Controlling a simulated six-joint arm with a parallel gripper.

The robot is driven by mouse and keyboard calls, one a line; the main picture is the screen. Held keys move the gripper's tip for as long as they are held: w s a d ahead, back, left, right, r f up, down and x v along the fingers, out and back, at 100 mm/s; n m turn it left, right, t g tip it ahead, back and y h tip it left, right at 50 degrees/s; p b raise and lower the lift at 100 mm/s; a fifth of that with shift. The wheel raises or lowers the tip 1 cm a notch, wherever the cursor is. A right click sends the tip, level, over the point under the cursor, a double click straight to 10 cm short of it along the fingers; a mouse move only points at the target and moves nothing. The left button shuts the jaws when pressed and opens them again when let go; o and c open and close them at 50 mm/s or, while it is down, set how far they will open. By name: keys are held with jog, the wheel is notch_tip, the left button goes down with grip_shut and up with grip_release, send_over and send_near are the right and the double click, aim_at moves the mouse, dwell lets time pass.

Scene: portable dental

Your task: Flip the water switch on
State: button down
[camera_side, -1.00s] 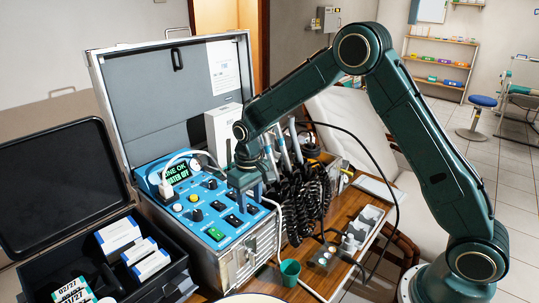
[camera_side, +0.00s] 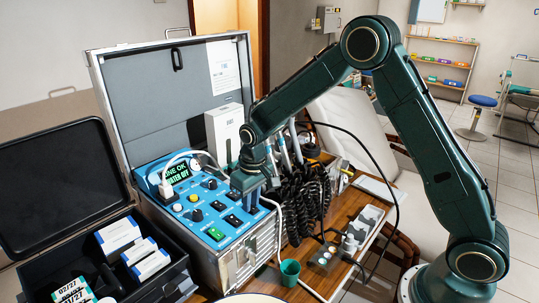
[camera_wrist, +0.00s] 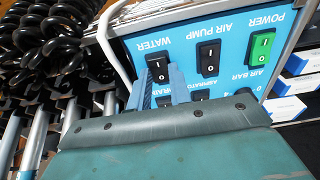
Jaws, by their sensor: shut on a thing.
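The water switch (camera_wrist: 158,66) is a black rocker under the upside-down word WATER on the blue panel (camera_wrist: 128,47) in the wrist view. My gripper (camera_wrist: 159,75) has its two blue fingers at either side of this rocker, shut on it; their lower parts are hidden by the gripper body. In the side view my gripper (camera_side: 247,195) is down at the panel's right part and hides the switch. The small display (camera_side: 176,171) reads LINE OK and WATER OFF in green.
The black AIR PUMP switch (camera_wrist: 208,57) and green POWER switch (camera_wrist: 262,47) sit beside the water switch. Black coiled hoses (camera_side: 300,197) hang close to the right of the panel. An open black case (camera_side: 75,250) stands at left. A green cup (camera_side: 289,272) stands in front.

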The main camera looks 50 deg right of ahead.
aim_at(256, 213)
jog(key=shift+t, duration=0.3)
jog(key=c, duration=1.3)
grip_release()
jog(key=shift+r, duration=0.1)
jog(key=r, duration=0.4)
jog(key=s+r, duration=0.1)
jog(key=r, duration=0.4)
jog(key=s+r, duration=0.1)
jog(key=r, duration=0.3)
jog(key=shift+r, duration=0.3)
